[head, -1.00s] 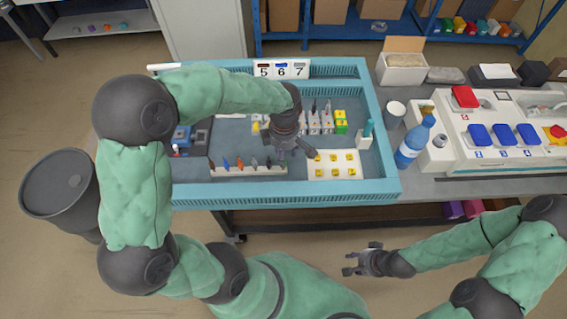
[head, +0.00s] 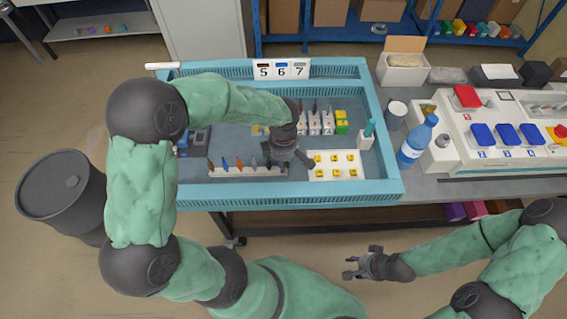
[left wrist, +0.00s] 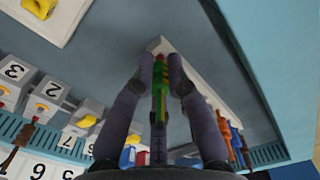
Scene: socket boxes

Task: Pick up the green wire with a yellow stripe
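The green wire with a yellow stripe (left wrist: 159,88) stands between the two fingers of my left gripper (left wrist: 161,65) in the left wrist view, its lower end at the pale wire strip (left wrist: 200,90). In the head view my left gripper (head: 289,165) is low over the right end of that strip (head: 232,172), fingers spread, and the wire is hidden there. The fingers look apart around the wire; contact is not clear. My right gripper (head: 360,263) is open and empty, in front of the table.
A blue-walled tray (head: 300,199) surrounds the work area. A white plate with yellow pieces (head: 334,174) lies right of my left gripper, numbered blocks (head: 314,124) behind. A blue bottle (head: 416,142) stands outside the tray's right wall. Other wires (head: 240,162) stand left along the strip.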

